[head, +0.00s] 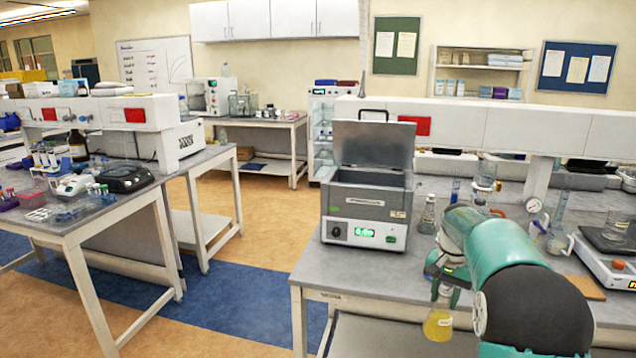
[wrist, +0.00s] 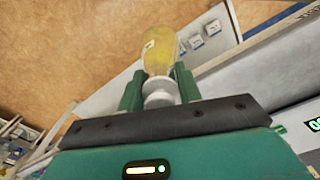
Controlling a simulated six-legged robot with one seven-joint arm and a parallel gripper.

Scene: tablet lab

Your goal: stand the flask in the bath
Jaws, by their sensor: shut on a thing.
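A flask with yellow liquid (head: 438,323) hangs upright below my gripper (head: 445,271), in front of the bench's front edge. In the wrist view the flask (wrist: 160,48) has its neck between the two green fingers of my gripper (wrist: 159,88), which are shut on it. The bath (head: 365,205) is a grey metal box on the bench, left of my gripper. Its lid (head: 373,145) is raised, and a green display glows on its front. The inside of the bath is mostly hidden by its front wall.
The grey bench top (head: 325,263) is clear in front of the bath. A gauge, glassware and a balance (head: 612,266) stand behind and right of my arm. A second bench (head: 75,228) stands left, across the aisle.

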